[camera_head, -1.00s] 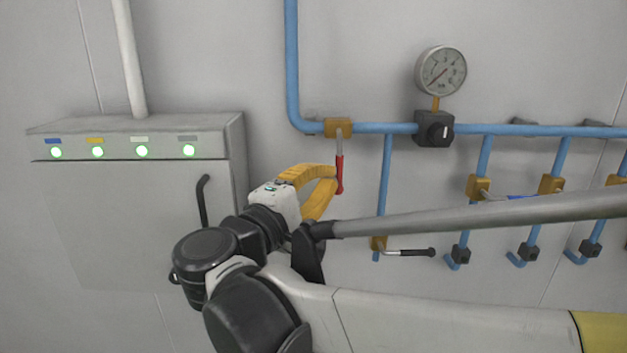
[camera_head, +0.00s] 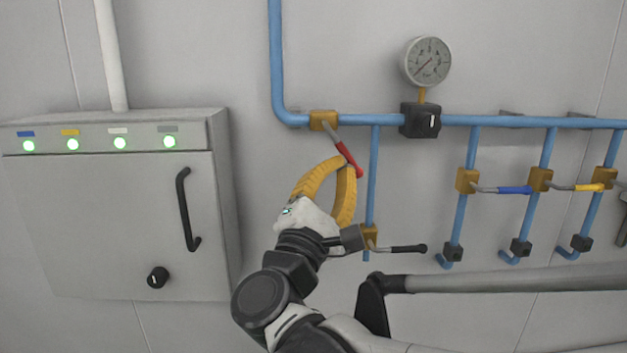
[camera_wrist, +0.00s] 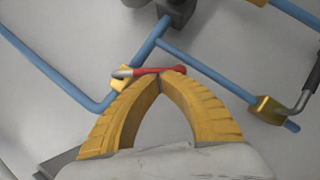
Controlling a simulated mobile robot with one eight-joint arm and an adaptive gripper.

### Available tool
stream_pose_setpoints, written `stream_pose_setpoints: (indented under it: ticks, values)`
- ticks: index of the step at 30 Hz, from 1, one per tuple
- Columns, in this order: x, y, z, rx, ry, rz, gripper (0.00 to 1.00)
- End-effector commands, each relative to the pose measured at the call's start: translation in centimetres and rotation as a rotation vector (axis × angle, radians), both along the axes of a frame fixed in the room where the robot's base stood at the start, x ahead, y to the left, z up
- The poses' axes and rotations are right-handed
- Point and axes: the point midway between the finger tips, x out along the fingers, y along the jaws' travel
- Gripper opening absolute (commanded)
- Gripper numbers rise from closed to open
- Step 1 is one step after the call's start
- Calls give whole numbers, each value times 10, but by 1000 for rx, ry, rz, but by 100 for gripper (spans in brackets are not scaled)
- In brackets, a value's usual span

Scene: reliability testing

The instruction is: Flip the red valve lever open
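The red valve lever (camera_head: 347,153) hangs from a yellow valve body (camera_head: 323,120) on the upper blue pipe. It slants down and to the right, with its red grip at the lower end. My gripper (camera_head: 346,164) has yellow fingers whose tips meet. The tips are at the left side of the red grip and look to be touching it. In the wrist view, the red lever (camera_wrist: 147,71) lies across just beyond the closed fingertips (camera_wrist: 160,77). No part of it shows clearly between the fingers.
A pressure gauge (camera_head: 427,62) stands above a black knob block (camera_head: 420,120) to the right. A black-handled lever (camera_head: 405,249) is below right. Blue (camera_head: 514,190) and yellow (camera_head: 588,187) levers are farther right. A grey cabinet (camera_head: 100,230) stands left.

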Motion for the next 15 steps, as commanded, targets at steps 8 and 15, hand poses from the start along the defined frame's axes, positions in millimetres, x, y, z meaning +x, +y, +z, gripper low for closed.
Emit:
stream_pose_setpoints:
  ticks: [8,15]
  values:
    - [-1,-19,8,-247,9,-3,0]
    - [-1,-29,20,-329,12,-1,0]
